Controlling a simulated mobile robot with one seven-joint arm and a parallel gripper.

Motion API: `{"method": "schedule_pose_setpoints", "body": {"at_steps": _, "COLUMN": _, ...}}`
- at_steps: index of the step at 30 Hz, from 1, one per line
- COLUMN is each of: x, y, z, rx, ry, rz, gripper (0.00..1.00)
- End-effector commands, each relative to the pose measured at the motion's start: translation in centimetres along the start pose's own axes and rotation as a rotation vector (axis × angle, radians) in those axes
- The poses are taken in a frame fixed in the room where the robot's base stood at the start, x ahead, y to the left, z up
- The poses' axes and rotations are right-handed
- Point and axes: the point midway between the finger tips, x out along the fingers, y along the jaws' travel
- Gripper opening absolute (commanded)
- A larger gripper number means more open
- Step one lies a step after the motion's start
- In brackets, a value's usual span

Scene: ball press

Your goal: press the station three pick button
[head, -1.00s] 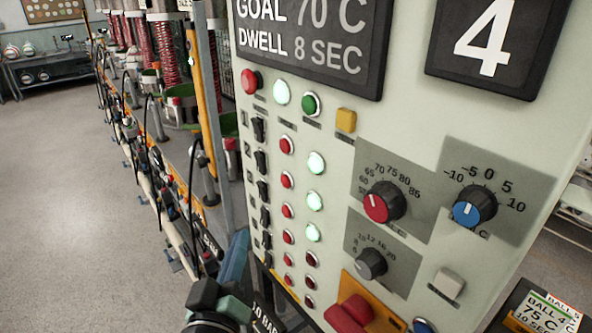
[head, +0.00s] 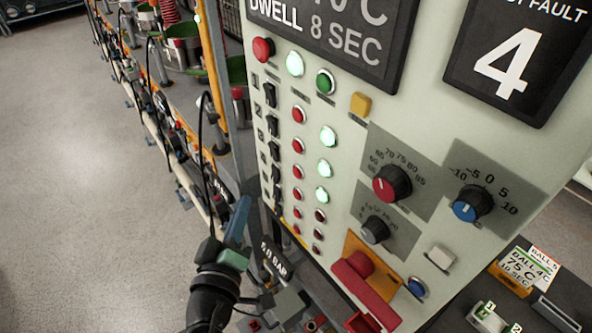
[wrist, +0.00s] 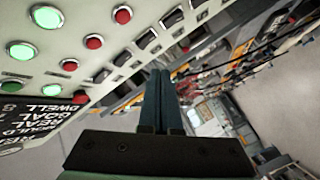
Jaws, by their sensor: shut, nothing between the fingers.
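The control panel (head: 400,130) has numbered rows of black rocker switches (head: 272,125), with a column of red round buttons or lamps (head: 298,145) and a column of lit green and dark red ones (head: 328,135). The third row's rocker (head: 274,150) shows in the head view. I cannot read a "pick" label on any of these. My gripper (head: 243,200) is shut and empty, left of the panel's lower left edge and apparently apart from it. In the wrist view its fingers (wrist: 160,75) lie together, with the switch rows beyond to the left.
A dark surface with small controls marked 1 and 2 (head: 488,316) lies lower right. A machine line with hoses (head: 160,110) runs back at left. Open floor (head: 70,150) lies farther left.

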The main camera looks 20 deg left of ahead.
Motion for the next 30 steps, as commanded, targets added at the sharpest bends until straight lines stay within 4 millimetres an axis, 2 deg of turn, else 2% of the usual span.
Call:
{"method": "schedule_pose_setpoints", "body": {"at_steps": 12, "x": 3.7, "y": 3.1, "z": 2.5, "rx": 0.000, "ry": -0.004, "rz": 0.001, "gripper": 0.00}}
{"method": "schedule_pose_setpoints", "body": {"at_steps": 18, "x": 5.2, "y": 4.0, "z": 3.7, "rx": 0.001, "ry": -0.002, "rz": 0.000, "gripper": 0.00}}
{"method": "schedule_pose_setpoints", "body": {"at_steps": 30, "x": 6.0, "y": 4.4, "z": 4.4, "rx": 0.001, "ry": -0.001, "rz": 0.001, "gripper": 0.00}}
